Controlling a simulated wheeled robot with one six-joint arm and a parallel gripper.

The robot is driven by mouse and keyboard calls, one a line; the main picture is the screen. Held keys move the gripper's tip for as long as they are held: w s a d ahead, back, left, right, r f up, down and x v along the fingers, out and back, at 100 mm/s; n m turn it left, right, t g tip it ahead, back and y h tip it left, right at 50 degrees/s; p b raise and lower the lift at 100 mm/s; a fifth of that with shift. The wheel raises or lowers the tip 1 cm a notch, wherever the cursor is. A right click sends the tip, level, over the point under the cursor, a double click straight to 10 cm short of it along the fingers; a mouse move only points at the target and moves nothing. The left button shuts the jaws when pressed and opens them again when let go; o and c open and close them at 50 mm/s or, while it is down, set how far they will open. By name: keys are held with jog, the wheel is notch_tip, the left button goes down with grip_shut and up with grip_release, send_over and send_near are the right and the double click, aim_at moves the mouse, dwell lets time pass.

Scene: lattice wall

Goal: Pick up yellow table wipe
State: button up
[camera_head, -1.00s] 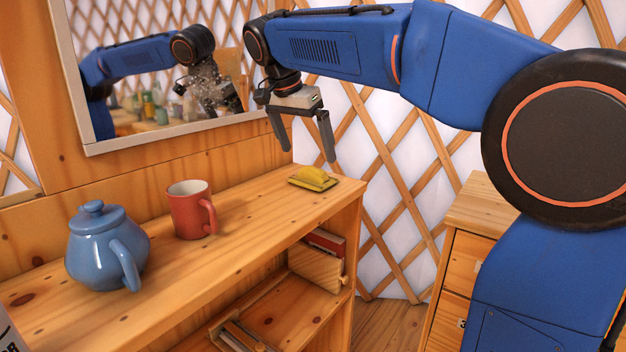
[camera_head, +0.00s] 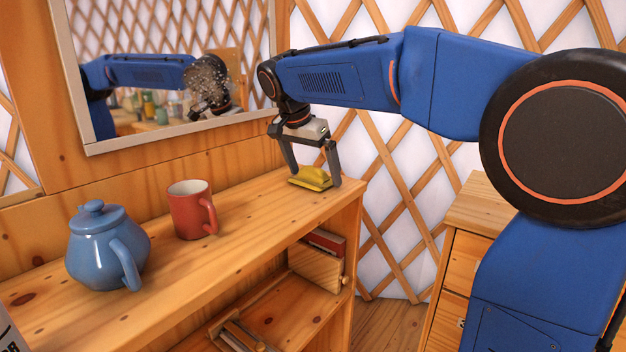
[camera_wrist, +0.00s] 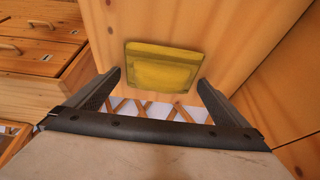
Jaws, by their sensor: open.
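The yellow table wipe (camera_head: 311,178) lies on the wooden shelf top near its right end. It looks like a flat pad with a raised, rounded top. My gripper (camera_head: 315,181) is open, pointing down, with one finger on each side of the wipe and the tips low near the shelf top. In the wrist view the wipe (camera_wrist: 162,69) lies beyond the gap between the two open fingers (camera_wrist: 160,80), and neither finger is seen touching it.
A red mug (camera_head: 190,210) and a blue teapot (camera_head: 107,250) stand on the shelf top (camera_head: 245,215) to the left. A framed mirror (camera_head: 165,75) is on the wall behind. Drawers (camera_head: 458,265) stand to the right, past a gap.

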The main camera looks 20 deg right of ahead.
jog(key=c, duration=0.9)
jog(key=shift+c, duration=0.2)
